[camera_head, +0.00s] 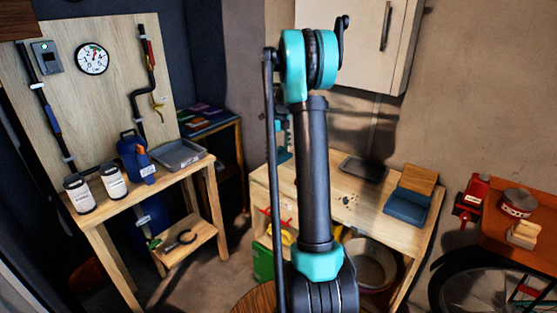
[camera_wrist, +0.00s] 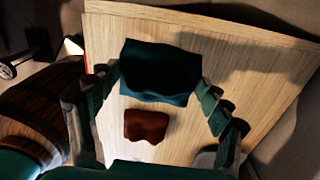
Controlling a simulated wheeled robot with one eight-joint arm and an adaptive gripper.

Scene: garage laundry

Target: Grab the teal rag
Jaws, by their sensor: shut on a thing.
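The dark teal rag (camera_wrist: 160,72) shows in the wrist view between the two fingers of my gripper (camera_wrist: 159,84). The fingers are shut on it, one at its left side and one at its right. A pale wooden surface (camera_wrist: 240,62) lies behind the rag; I cannot tell if the rag touches it. A small red-brown cloth (camera_wrist: 147,126) shows just below the rag in that view. In the head view my arm covers the middle of the wooden workbench (camera_head: 368,210), and I cannot make out the rag there.
On the workbench in the head view are a dark tray (camera_head: 363,168) and a blue folded item (camera_head: 407,206) at right. A side bench at left holds white jars (camera_head: 113,181), a blue jug (camera_head: 134,158) and a grey tray (camera_head: 180,154). A bicycle wheel stands at right.

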